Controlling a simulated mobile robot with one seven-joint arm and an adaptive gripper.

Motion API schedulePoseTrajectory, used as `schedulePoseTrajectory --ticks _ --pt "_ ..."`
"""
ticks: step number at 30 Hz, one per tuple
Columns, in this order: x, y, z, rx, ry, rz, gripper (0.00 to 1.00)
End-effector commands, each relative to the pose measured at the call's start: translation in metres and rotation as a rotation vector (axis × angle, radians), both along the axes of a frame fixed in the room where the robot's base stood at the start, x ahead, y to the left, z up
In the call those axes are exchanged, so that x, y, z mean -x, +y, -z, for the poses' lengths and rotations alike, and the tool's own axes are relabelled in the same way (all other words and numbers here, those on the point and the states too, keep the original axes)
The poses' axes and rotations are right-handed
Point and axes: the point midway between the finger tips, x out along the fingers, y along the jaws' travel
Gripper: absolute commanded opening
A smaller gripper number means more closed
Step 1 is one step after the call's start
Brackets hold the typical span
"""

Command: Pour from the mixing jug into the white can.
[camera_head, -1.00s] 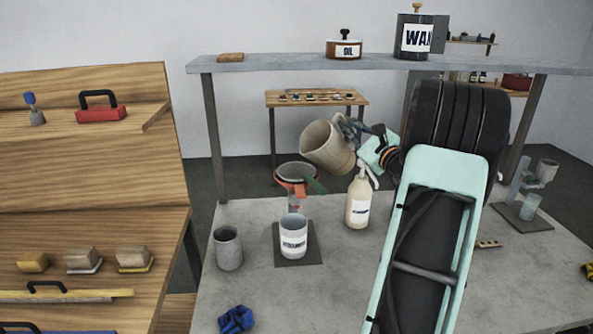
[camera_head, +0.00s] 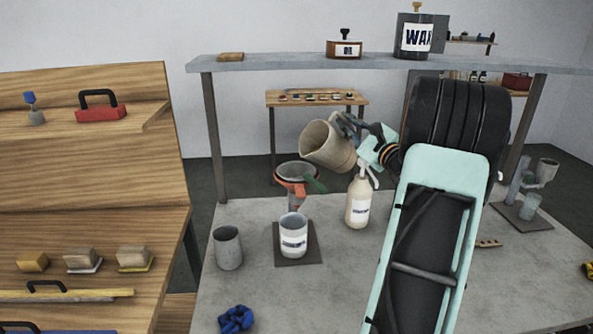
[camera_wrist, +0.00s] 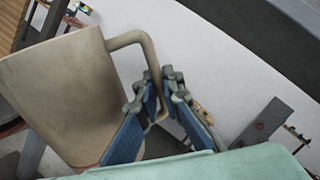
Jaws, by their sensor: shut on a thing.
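The mixing jug (camera_head: 327,146) is a beige jug held in the air above the grey table, tilted with its mouth toward the left. My gripper (camera_head: 360,133) is shut on the jug's handle; in the wrist view the blue-padded fingers (camera_wrist: 160,98) close around the handle and the jug body (camera_wrist: 65,95) fills the left. The white can (camera_head: 293,238) stands upright and open on a dark square plate, below and left of the jug. No stream shows between them. The jug's contents are hidden.
A funnel with an orange-red holder (camera_head: 296,176) stands just behind the can, below the jug's mouth. A pump bottle (camera_head: 359,203) stands right of the can. A grey cup (camera_head: 228,248) is to its left, and a blue item (camera_head: 236,319) lies in front. A shelf (camera_head: 280,64) runs above.

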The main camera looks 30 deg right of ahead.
Motion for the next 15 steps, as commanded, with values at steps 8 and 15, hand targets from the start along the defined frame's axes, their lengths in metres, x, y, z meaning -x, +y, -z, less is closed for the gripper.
schedulePoseTrajectory --ticks 8,15 --pt "0.0 0.0019 -0.0032 0.033 -0.004 0.0 0.0" --pt "0.0 0.0034 -0.0044 0.059 -0.005 0.0 0.0"
